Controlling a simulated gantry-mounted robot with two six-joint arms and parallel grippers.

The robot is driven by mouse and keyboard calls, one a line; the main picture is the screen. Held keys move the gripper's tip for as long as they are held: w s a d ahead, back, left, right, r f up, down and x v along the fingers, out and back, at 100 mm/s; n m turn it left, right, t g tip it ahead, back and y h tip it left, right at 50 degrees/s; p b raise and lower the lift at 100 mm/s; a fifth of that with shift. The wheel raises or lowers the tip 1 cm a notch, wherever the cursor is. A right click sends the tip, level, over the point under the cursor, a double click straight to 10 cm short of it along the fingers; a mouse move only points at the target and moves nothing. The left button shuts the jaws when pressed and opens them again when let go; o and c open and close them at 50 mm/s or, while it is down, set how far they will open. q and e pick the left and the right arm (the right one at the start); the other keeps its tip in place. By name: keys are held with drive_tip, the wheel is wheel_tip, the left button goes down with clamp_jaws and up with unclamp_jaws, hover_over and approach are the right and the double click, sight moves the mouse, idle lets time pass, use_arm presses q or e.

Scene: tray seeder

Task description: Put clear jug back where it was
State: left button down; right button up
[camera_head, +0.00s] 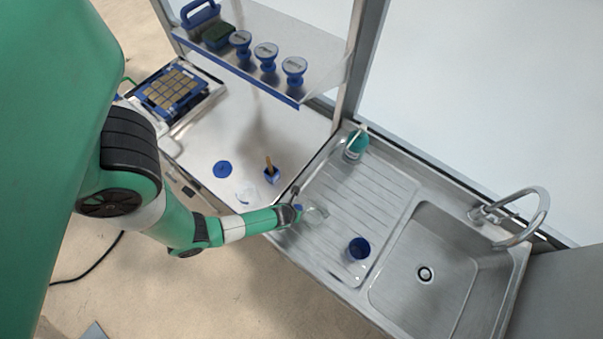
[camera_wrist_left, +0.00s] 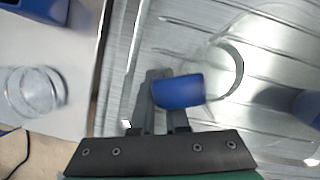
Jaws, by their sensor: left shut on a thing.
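My left gripper (camera_head: 297,212) is shut on the blue handle (camera_wrist_left: 180,92) of the clear jug (camera_head: 317,214). The jug is over the near left part of the ribbed drainboard (camera_head: 345,190); I cannot tell whether it touches the metal. In the left wrist view the jug's clear round rim (camera_wrist_left: 239,72) shows beyond the handle, and the gripper (camera_wrist_left: 165,100) is at the handle. The jug's body is see-through and hard to make out. My right gripper is not in view.
A dark blue cup (camera_head: 359,248) stands on the drainboard, near the sink basin (camera_head: 425,272). A teal bottle (camera_head: 356,144) stands at the back. On the left worktop are a clear round vessel (camera_head: 246,194), a blue disc (camera_head: 222,169) and a blue pot (camera_head: 271,176) with a wooden-handled tool.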

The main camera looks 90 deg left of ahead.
use_arm(q)
drive_tip(key=shift+f, duration=0.15)
drive_tip(key=c, duration=0.9)
unclamp_jaws()
drive_tip(key=shift+r, duration=0.35)
drive_tip(key=p+v, duration=0.4)
drive_tip(key=v, duration=0.7)
drive_tip(key=shift+d+r, duration=0.2)
drive_tip(key=shift+r, duration=0.15)
